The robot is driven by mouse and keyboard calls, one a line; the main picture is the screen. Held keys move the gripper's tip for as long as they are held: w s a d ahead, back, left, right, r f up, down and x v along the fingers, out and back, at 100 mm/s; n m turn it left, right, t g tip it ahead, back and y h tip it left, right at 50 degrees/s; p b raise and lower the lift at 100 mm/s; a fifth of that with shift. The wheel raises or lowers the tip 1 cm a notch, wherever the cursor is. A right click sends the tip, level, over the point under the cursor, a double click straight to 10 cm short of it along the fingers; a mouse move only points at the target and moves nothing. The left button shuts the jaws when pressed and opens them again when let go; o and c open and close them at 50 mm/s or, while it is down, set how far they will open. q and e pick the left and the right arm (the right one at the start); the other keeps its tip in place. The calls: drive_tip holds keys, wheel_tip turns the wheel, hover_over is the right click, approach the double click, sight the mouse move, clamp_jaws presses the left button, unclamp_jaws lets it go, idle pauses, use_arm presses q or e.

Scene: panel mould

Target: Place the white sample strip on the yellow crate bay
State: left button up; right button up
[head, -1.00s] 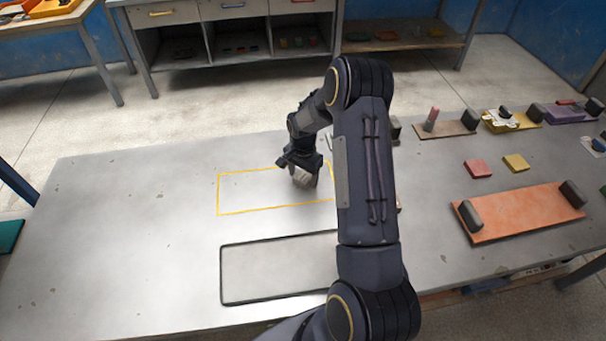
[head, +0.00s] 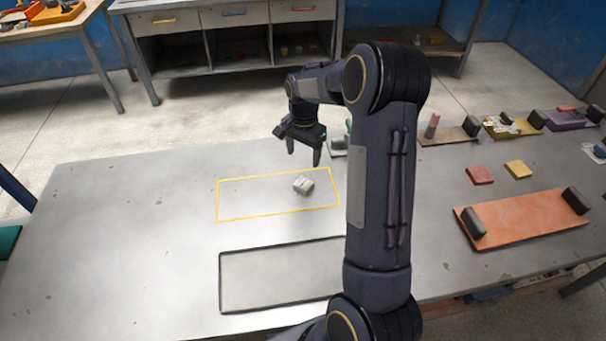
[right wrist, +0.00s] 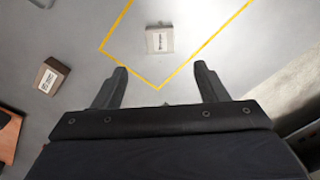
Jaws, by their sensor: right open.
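The white sample strip (head: 303,185) is a small pale block lying on the table inside the yellow-outlined bay (head: 217,202), towards its right end. In the right wrist view the strip (right wrist: 160,40) shows dark print on its top and lies within the yellow lines (right wrist: 208,42), near a corner. My right gripper (head: 304,153) is open and empty, above and behind the strip in the head view, clear of it. The right wrist view shows its two fingers (right wrist: 161,76) spread apart with bare table between them. My left gripper is not in view.
A black-outlined empty bay (head: 280,276) lies in front. A brown block with a white label (right wrist: 49,78) stands left in the right wrist view. An orange tray (head: 525,217), a red block (head: 480,175) and a yellow block (head: 518,169) lie right. The table's left is clear.

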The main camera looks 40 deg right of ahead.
drive_tip(key=s+a+r+n+t+y, duration=0.1)
drive_tip(key=s+a+r+n+t, duration=0.15)
drive_tip(key=s+a+r, duration=0.4)
drive_tip(key=s+a+r+n+t+y, duration=0.1)
drive_tip(key=s+a+r+n, duration=0.1)
drive_tip(key=s+a+n, duration=0.3)
drive_tip(key=s+a+r+n+t+y, duration=0.1)
drive_tip(key=s+a+r+n+t, duration=0.1)
drive_tip(key=s+a+n, duration=0.3)
drive_tip(key=s+a+r, duration=0.1)
drive_tip(key=s+a, duration=0.3)
drive_tip(key=s, duration=0.5)
drive_tip(key=shift+r+y, duration=0.25)
drive_tip(key=shift+y, duration=0.15)
